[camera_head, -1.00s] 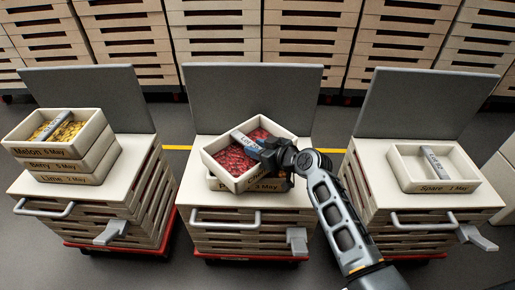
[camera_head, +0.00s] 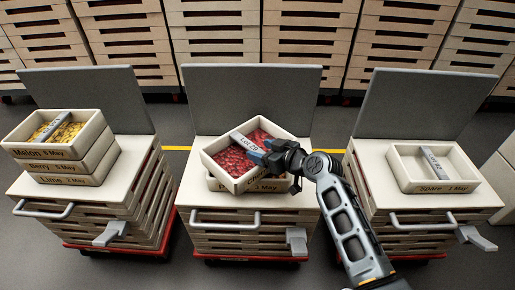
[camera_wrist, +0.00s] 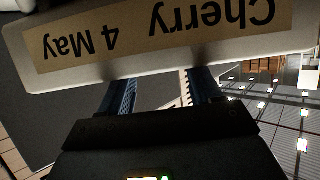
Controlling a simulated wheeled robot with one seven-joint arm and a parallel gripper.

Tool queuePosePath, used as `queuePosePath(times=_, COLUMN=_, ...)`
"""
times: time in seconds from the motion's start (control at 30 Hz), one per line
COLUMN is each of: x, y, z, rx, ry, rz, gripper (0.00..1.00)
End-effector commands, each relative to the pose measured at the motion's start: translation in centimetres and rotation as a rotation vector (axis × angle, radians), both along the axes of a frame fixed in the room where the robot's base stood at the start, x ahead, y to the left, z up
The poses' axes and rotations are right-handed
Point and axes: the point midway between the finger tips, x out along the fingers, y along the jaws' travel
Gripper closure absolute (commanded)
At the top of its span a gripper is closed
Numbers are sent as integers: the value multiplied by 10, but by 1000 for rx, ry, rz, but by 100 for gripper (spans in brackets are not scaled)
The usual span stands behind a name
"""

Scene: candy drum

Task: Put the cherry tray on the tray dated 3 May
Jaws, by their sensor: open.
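The cherry tray (camera_head: 232,178) is a pale open box of red candy with a lot strip across it. It sits askew and looks tilted on top of the middle stack. In the wrist view its label reads upside down "Cherry 4 May" (camera_wrist: 160,35). My gripper (camera_head: 272,165) is open at the cherry tray's right side. In the wrist view its two spread fingers (camera_wrist: 160,88) reach the tray's wall; whether they touch is unclear.
The left cart holds a stack of Melon (camera_head: 40,153), Berry (camera_head: 45,166) and Lime (camera_head: 62,180) trays. The right cart holds a Spare tray (camera_head: 432,187) with a lot strip and no visible candy. Grey back panels (camera_head: 255,95) stand behind each cart. Floor gaps separate the carts.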

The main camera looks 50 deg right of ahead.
Motion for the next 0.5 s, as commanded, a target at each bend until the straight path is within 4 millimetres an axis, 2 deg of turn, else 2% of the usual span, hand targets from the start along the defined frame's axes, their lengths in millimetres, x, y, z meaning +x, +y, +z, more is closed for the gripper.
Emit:
queuePosePath(times=0.03, x=-12, y=1, z=4, rx=1, ry=0, rz=-3, gripper=36)
queuePosePath(times=0.2, x=-44, y=6, z=18, rx=1, ry=1, rz=-1, gripper=36)
queuePosePath(times=0.4, x=-72, y=9, z=29, rx=1, ry=0, rz=-1, gripper=36)
queuePosePath(times=0.5, x=-79, y=10, z=33, rx=1, ry=0, rz=0, gripper=36)
